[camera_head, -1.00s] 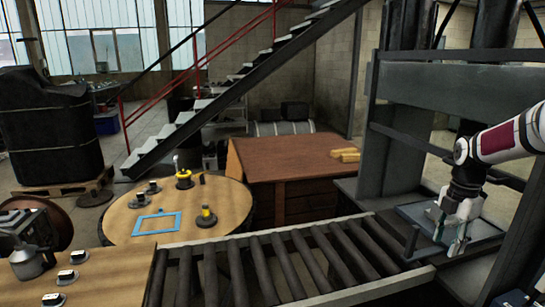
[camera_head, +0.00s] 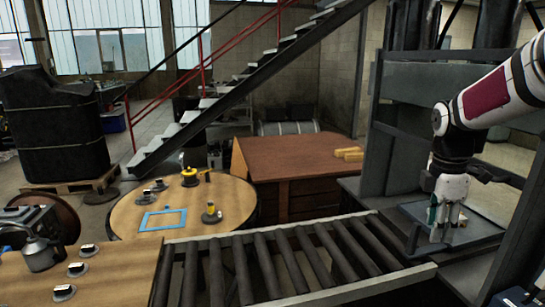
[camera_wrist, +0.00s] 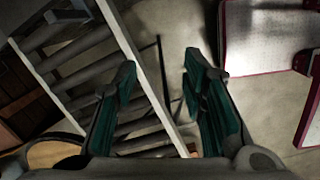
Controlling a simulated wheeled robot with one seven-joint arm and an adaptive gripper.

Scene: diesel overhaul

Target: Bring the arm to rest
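My gripper (camera_head: 447,225) is at the right in the head view, at the end of my arm. It hangs pointing down above a blue-grey plate (camera_head: 478,236) beside the roller conveyor (camera_head: 290,262). In the wrist view my gripper (camera_wrist: 168,85) shows two dark green fingers, spread apart with nothing between them. The floor and the conveyor rollers show past the fingers.
A round wooden table (camera_head: 125,215) holds a blue frame (camera_head: 163,220) and several small parts. A brown desk (camera_head: 285,160) stands behind the conveyor. A grey press-like frame (camera_head: 440,100) stands close behind my arm. A wooden bench (camera_head: 115,280) is at the lower left.

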